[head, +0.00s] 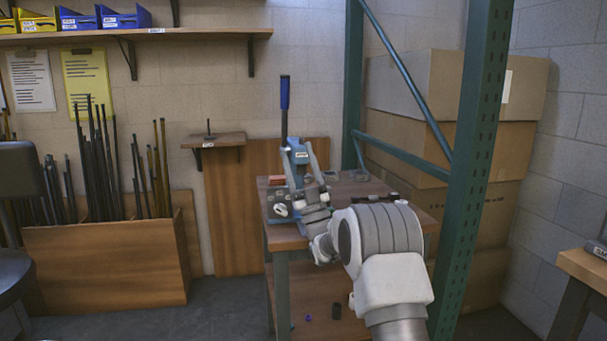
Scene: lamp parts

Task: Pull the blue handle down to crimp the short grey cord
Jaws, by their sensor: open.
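The blue handle (285,93) stands upright on a dark lever above the blue press (300,154), which sits on a small wooden table. My gripper (296,151) is in front of the press, below the blue grip, with its fingers spread open and pointing up and away. The grip looks clear of the fingers; whether they touch the lever or press body I cannot tell. My gripper and wrist hide much of the lower press. The short grey cord cannot be made out.
The wooden table (281,232) holds small dark and grey parts at left and right. A green rack post (470,165) stands close to the right of my arm, with cardboard boxes (440,147) behind. A small wall shelf (214,140) is left of the press.

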